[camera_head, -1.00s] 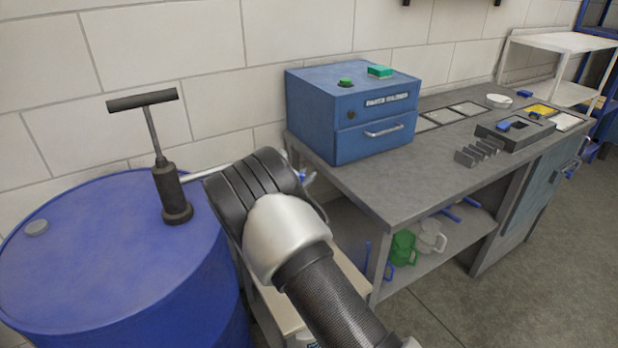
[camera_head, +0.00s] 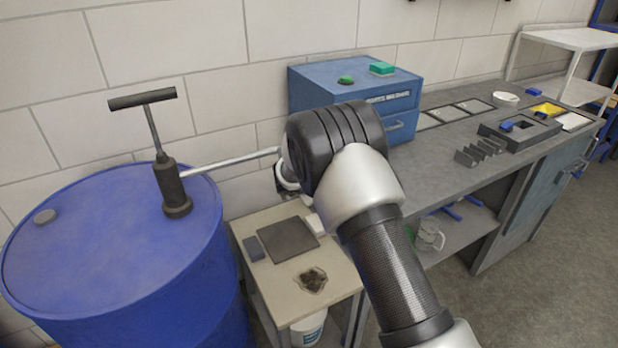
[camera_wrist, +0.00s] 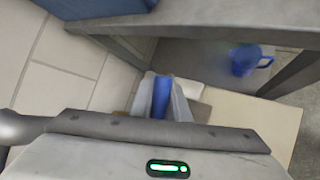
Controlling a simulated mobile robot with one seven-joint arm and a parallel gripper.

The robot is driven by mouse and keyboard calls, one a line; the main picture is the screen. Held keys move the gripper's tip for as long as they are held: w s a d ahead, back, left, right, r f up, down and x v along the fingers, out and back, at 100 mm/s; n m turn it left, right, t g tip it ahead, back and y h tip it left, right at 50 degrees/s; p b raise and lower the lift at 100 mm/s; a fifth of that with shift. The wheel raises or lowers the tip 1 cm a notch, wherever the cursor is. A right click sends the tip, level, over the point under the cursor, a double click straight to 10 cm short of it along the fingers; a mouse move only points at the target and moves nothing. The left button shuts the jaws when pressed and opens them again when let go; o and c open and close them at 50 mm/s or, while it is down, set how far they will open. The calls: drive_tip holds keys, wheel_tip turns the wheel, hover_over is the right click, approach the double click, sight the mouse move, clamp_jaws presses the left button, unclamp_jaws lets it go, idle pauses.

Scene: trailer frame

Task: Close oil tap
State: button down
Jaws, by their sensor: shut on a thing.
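A dark hand pump (camera_head: 170,187) stands on the blue oil drum (camera_head: 110,270). Its pale pipe (camera_head: 230,161) runs right and ends behind my arm, where the tap is hidden in the head view. In the wrist view my gripper (camera_wrist: 163,88) is shut on a blue piece, which looks like the tap handle (camera_wrist: 161,98), upright between the two fingers. The rest of the tap cannot be made out there. In the head view my gripper is mostly hidden by my wrist.
A small beige table (camera_head: 305,258) stands below, with a dark plate (camera_head: 287,240) and a dish of dark bits (camera_head: 311,280). A grey workbench (camera_head: 445,165) with a blue cabinet (camera_head: 345,80) is to the right. A blue jug (camera_wrist: 243,62) shows in the wrist view.

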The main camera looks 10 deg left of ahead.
drive_tip(key=shift+s+a+f+m+g+y+p, duration=0.15)
drive_tip(key=shift+f+m+g+y+p, duration=0.4)
drive_tip(key=shift+p, duration=1.6)
drive_tip(key=shift+s+a+f+m+g+y+p, duration=0.15)
drive_tip(key=shift+f+g+y+p, duration=0.7)
drive_tip(key=shift+p, duration=1.3)
drive_tip(key=shift+w+r, duration=0.1)
drive_tip(key=c, duration=2)
unclamp_jaws()
drive_tip(key=v, duration=1.7)
drive_tip(key=shift+s+d, duration=0.25)
drive_tip(key=shift+s, duration=0.05)
